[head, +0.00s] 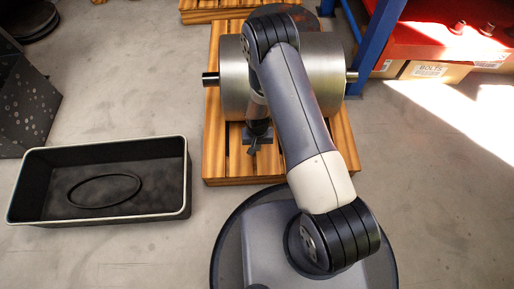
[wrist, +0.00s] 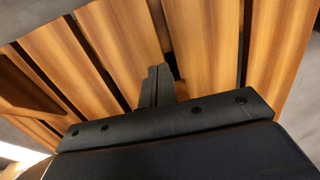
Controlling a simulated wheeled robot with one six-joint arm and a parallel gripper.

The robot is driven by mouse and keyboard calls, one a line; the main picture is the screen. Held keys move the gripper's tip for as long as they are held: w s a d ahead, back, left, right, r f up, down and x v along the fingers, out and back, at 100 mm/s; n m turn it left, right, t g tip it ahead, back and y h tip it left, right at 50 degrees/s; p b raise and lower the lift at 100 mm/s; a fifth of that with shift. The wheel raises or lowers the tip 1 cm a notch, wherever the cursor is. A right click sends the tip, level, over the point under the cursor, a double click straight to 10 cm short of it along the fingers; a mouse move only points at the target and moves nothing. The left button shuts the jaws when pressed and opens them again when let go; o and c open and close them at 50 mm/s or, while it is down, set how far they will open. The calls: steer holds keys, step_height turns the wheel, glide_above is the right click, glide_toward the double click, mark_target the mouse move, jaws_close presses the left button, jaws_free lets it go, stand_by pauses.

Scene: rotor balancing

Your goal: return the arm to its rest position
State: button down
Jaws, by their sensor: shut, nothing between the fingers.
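My arm reaches from my base up over the metal rotor, bends at the top and hangs down beside it. My gripper (head: 254,149) points down in front of the rotor, above the wooden pallet (head: 222,170). Its fingers are together and empty; they also show in the wrist view (wrist: 157,85) over the pallet slats (wrist: 205,50). The rotor (head: 236,85) is a grey steel cylinder lying across the pallet, with a shaft end out at each side. My arm hides its middle.
A black tray (head: 187,200) with a pale rim stands on the floor at left, holding a thin black ring (head: 72,196). A dark speckled box (head: 25,110) is at far left. A blue post (head: 378,45), red shelf (head: 440,42) and cardboard box (head: 432,71) are at right. Floor at lower right is clear.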

step_height(320, 180, up, 6)
steer(key=p, duration=0.2)
stand_by(0.3)
